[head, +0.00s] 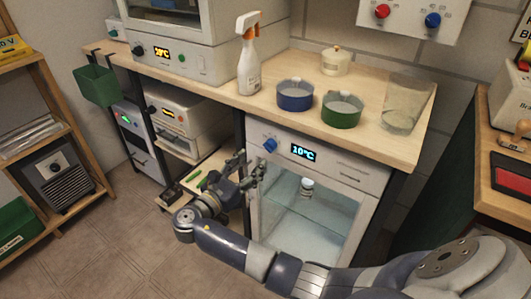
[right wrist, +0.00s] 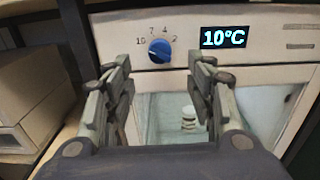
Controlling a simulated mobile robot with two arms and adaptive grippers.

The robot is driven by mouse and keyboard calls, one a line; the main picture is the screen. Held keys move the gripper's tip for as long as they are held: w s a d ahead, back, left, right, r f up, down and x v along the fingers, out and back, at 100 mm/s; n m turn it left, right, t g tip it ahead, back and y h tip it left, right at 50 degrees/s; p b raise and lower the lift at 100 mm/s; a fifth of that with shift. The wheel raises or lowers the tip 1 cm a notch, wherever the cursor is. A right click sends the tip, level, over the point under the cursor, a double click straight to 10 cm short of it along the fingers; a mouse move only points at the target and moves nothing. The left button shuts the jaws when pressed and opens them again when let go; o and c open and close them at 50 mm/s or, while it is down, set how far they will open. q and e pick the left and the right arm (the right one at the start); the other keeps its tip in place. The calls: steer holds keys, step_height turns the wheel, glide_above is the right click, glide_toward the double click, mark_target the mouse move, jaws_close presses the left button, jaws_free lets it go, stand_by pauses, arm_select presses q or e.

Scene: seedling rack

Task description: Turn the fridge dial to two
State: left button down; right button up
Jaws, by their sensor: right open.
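The fridge (head: 360,181) stands under the wooden bench, with a glass door and a display reading 10°C. Its blue dial (head: 270,145) sits on the front panel, left of the display. In the right wrist view the dial (right wrist: 160,50) shows printed marks 10, 7, 4 and 2 around its top. Which mark it points to is hard to tell. My right gripper (head: 246,168) is just in front of the panel, below and left of the dial. In the right wrist view its fingers (right wrist: 160,80) are apart and empty, with the dial beyond and between them. My left gripper is not in view.
On the bench (head: 300,68) stand a spray bottle (head: 249,60), a blue pot (head: 295,95), a green pot (head: 342,109) and a clear beaker (head: 402,110). A small jar (head: 307,186) is inside the fridge. A red and blue knob panel (head: 408,14) hangs on the wall.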

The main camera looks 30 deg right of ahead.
mark_target(269, 146)
arm_select(q)
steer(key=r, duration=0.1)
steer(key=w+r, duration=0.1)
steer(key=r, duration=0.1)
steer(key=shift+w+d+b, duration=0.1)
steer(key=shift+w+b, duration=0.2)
steer(key=shift+b, duration=0.1)
arm_select(e)
steer(key=x, duration=0.8)
steer(key=shift+w+d, duration=0.1)
steer(key=c, duration=1.1)
